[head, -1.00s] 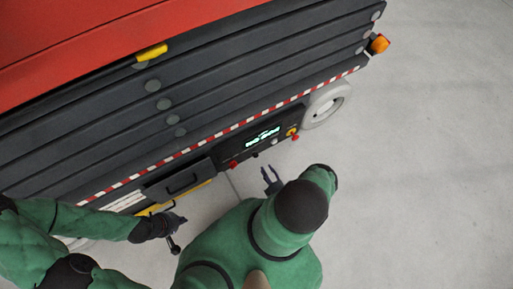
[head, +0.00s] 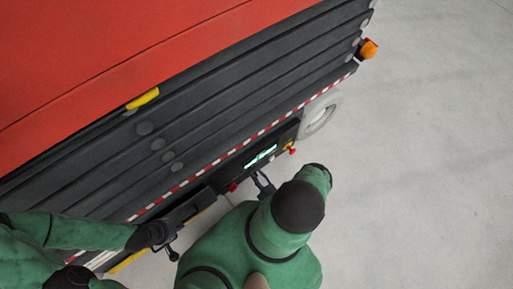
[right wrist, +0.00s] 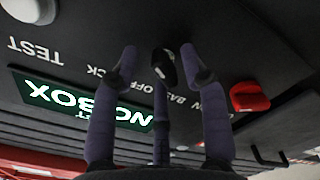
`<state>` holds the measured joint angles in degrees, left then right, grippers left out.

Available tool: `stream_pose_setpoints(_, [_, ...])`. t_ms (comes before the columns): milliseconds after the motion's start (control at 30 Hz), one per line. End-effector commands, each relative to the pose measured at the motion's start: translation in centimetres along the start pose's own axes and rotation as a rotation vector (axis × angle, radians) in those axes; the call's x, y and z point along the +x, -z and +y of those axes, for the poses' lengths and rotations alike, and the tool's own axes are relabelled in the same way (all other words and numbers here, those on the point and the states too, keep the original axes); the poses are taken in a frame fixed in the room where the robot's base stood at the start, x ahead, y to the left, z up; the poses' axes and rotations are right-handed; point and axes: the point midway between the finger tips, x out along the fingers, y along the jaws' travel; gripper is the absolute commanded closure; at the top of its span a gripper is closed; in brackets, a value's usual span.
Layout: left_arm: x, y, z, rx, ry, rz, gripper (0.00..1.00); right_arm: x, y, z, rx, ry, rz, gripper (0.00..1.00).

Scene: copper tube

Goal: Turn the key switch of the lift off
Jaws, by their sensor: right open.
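The lift (head: 225,95) fills the left and top of the head view, with a dark control panel (head: 246,166) low on its side. In the right wrist view the key switch (right wrist: 163,66) is a small black knob on the panel, near OFF, BASE and ON lettering. My right gripper (right wrist: 158,62) is open, its fingertips on either side of the key switch; contact cannot be told. In the head view my right gripper (head: 262,180) is at the panel's lower edge, and the key switch cannot be made out. My left gripper (head: 170,249) is low at the left, beside the lift; its jaws are unclear.
A red knob (right wrist: 250,97) sits beside the key switch, right of my fingers. A lit green display (right wrist: 75,103) is on the panel to the left, with a pale round button (right wrist: 30,8) near TEST lettering. Bare concrete floor (head: 430,180) lies clear to the right.

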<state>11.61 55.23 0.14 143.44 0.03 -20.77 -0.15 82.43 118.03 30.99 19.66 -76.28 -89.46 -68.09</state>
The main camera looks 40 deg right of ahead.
Motion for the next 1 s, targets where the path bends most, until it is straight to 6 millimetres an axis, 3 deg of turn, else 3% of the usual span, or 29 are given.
stream_pose_setpoints(67, [0.00,-0.02,0.00,0.000,0.000,0.000,1.00,0.00,0.00,0.00,0.000,0.000,0.000,0.55])
stream_pose_setpoints(200, [0.00,-0.01,0.00,0.000,0.000,0.000,1.00,0.00,0.00,0.00,0.000,0.000,0.000,0.94])
stream_pose_setpoints(233, [0.00,-0.01,0.00,0.000,0.000,0.000,1.00,0.00,0.00,0.00,0.000,0.000,0.000,1.00])
stream_pose_setpoints(633, [0.00,0.02,0.00,0.000,0.000,0.000,1.00,0.02,0.01,0.02,-0.049,-0.001,0.001,1.00])
stream_pose_setpoints(1000, [0.00,0.02,0.00,0.000,0.000,0.000,1.00,0.03,0.11,-0.02,-0.286,-0.001,0.001,1.00])
